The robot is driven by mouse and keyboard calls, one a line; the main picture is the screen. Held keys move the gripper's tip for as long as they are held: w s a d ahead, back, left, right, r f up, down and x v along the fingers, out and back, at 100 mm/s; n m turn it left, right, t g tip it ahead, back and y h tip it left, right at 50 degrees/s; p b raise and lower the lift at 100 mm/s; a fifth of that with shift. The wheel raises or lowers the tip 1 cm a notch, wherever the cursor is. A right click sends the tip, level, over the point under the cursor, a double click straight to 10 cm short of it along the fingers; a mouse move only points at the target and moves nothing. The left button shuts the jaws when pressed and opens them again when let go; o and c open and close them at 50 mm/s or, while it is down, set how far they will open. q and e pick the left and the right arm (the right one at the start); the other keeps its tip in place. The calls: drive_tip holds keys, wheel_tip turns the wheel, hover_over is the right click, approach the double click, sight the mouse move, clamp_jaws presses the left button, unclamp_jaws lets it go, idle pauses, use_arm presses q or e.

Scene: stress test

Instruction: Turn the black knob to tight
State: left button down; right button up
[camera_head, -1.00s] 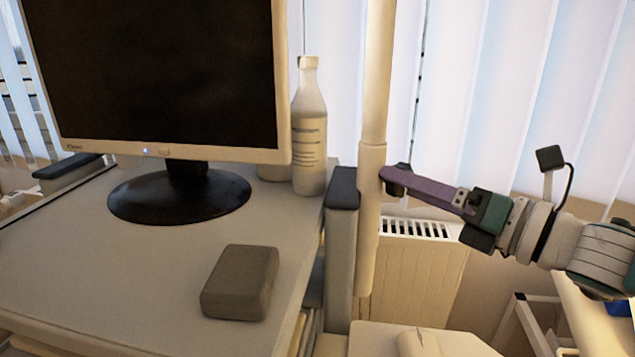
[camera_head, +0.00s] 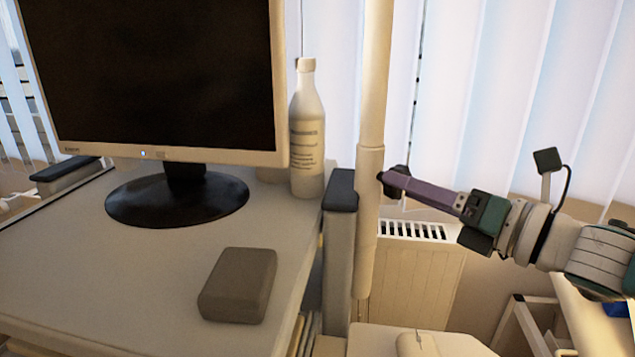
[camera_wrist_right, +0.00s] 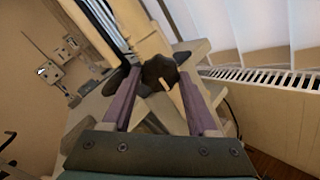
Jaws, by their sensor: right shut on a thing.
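The black knob (camera_wrist_right: 160,72) shows in the right wrist view between my two purple fingers, with a pale mark on its face. It sits beside the cream pole (camera_head: 369,200). In the head view, dark parts of the knob (camera_head: 391,191) show around the fingertips, and the rest is hidden behind them. My right gripper (camera_head: 388,180) comes in from the right and is shut on the knob; its fingers (camera_wrist_right: 158,80) flank the knob in the wrist view. My left gripper is not in view.
A desk (camera_head: 100,265) at left holds a monitor (camera_head: 160,80), a white bottle (camera_head: 307,135) and a grey-brown block (camera_head: 238,286). A radiator (camera_head: 415,270) stands behind the pole below the blinds (camera_head: 480,90).

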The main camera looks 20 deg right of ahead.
drive_tip(key=shift+m, duration=0.3)
drive_tip(key=m, duration=1)
drive_tip(key=shift+r, duration=0.1)
idle(0.6)
drive_tip(key=o, duration=1.3)
drive_tip(key=shift+o, duration=0.2)
drive_tip(key=v, duration=1)
drive_tip(key=shift+b, duration=0.45)
